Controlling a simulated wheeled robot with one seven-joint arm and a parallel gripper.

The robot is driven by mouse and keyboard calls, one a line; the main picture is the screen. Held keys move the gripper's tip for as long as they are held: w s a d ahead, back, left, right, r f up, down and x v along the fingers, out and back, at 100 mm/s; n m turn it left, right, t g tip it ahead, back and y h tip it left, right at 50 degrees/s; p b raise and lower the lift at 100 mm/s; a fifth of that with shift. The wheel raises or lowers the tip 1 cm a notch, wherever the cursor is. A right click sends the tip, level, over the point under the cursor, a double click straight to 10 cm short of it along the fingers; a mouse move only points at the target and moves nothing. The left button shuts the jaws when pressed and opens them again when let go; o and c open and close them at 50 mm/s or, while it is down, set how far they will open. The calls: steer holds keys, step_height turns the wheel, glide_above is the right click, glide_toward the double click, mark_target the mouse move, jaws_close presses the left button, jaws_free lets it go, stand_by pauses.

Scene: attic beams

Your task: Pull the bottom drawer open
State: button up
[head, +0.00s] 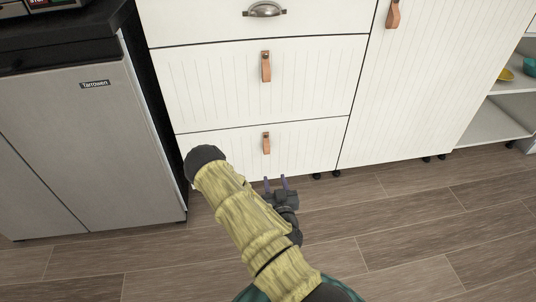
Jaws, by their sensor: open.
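The bottom drawer (310,139) is the lowest white panel of the cabinet and looks closed, flush with the front. Its brown leather loop handle (266,143) hangs near the middle of its top part. My gripper (276,181) is open, with its two purple fingers pointing at the drawer front, below the handle in the picture. Nothing shows between the fingers. My yellow arm covers the lower left part of the drawer. I cannot tell how far the fingertips are from the drawer front.
Above are a middle drawer (310,85) with a leather handle and a top drawer with a metal cup pull (265,10). A grey appliance (70,150) stands at left, a tall cabinet door (430,80) at right. The wooden floor (420,230) is clear.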

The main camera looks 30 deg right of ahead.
mark_target(267, 151)
steer(key=b+x, duration=0.3)
steer(key=x, duration=0.9)
steer(key=shift+w+r+b, duration=0.2)
steer(key=shift+w+b, duration=0.05)
steer(key=shift+b, duration=0.05)
steer(key=shift+w+d+r, duration=0.15)
steer(key=shift+w, duration=0.2)
jaws_close()
